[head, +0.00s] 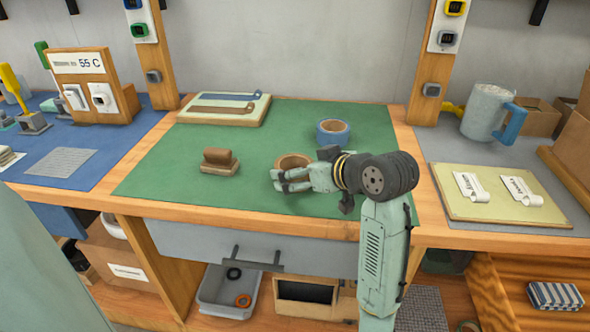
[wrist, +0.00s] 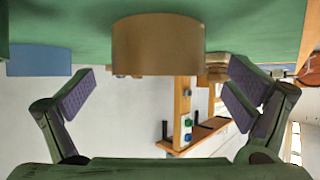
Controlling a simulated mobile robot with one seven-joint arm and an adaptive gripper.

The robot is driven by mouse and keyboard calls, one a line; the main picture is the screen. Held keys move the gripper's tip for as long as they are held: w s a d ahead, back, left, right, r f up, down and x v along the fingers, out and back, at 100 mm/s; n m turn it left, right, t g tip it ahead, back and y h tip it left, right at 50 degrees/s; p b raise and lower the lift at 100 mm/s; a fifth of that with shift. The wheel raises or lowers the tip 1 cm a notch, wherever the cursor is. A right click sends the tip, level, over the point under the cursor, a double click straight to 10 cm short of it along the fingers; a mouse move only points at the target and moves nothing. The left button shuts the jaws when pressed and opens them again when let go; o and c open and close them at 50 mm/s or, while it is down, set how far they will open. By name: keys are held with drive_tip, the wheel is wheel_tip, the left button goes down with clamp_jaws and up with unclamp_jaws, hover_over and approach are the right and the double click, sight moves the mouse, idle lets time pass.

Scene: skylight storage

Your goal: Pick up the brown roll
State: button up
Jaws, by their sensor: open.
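The brown roll (head: 292,160) lies flat on the green mat, its near side partly hidden by my gripper (head: 280,181) in the head view. In the wrist view, where the mat shows along the top, the brown roll (wrist: 158,42) is in the middle. My gripper (wrist: 160,68) is open and empty there, with one finger to each side. The roll lies between the lines of the two fingers, at or just beyond their tips; I see no finger touching it.
A blue roll (head: 333,131) stands close behind the brown one and also shows in the wrist view (wrist: 38,60). A board (head: 225,107) lies at the back left. The front left of the mat (head: 160,180) is clear.

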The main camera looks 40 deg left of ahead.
sight(286, 167)
drive_tip(key=x, duration=0.3)
drive_tip(key=shift+w+a+f+p, duration=0.1)
drive_tip(key=shift+a+f+p, duration=0.05)
drive_tip(key=shift+p, duration=0.15)
drive_tip(key=shift+c, duration=0.2)
drive_tip(key=c, duration=1.2)
drive_tip(key=shift+c, duration=0.6)
